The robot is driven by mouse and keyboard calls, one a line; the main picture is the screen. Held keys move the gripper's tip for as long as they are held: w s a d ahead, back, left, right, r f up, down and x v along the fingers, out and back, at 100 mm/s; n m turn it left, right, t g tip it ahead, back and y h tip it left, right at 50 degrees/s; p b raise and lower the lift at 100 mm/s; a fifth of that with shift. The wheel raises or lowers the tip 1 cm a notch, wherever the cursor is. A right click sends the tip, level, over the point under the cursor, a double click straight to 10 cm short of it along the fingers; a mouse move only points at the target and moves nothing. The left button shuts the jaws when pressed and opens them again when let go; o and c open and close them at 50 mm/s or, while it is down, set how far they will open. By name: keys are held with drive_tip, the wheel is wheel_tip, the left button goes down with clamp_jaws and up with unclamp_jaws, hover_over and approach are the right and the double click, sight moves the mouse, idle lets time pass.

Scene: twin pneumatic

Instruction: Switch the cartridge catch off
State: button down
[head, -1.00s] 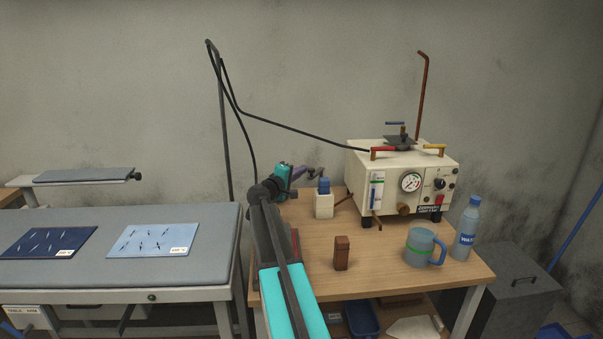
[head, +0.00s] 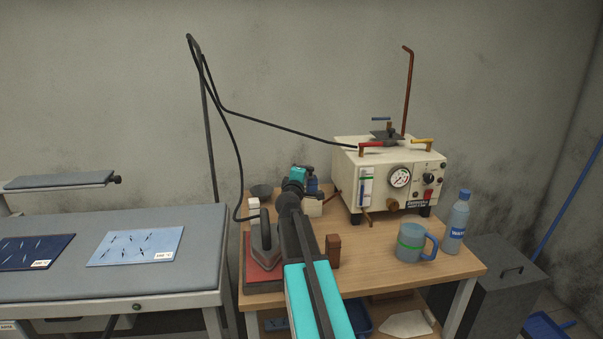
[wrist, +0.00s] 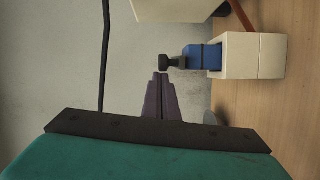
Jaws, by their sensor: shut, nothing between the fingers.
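A white block with a blue body (wrist: 205,57) set in it stands on the table in the wrist view. A small black knob-like piece (wrist: 171,62) sticks out of the blue body's end. In the head view the white block (head: 313,207) and blue part (head: 312,184) are partly hidden behind my arm. My gripper (wrist: 160,76) is shut and empty. Its tips lie just short of the black piece in the wrist view; I cannot tell whether they touch it. Its fingers are hidden in the head view. No part is labelled as the cartridge catch.
The cream steam unit (head: 380,185) with gauge and red switch stands behind right. An iron (head: 266,236) on a red pad lies left of my arm, its cable rising to a pole. A brown block (head: 333,250), blue mug (head: 410,243) and water bottle (head: 458,222) stand to the right.

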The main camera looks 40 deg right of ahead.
drive_tip(key=shift+s+d+b, duration=0.3)
drive_tip(key=shift+s+d, duration=0.3)
drive_tip(key=shift+s, duration=0.1)
drive_tip(key=shift+s+d, duration=0.15)
drive_tip(key=w+a+b+v, duration=0.1)
drive_tip(key=b+v, duration=0.1)
drive_tip(key=v, duration=0.9)
drive_tip(key=shift+a+r, duration=0.4)
drive_tip(key=shift+a, duration=0.05)
idle(0.4)
drive_tip(key=shift+s+r, duration=0.1)
idle(0.4)
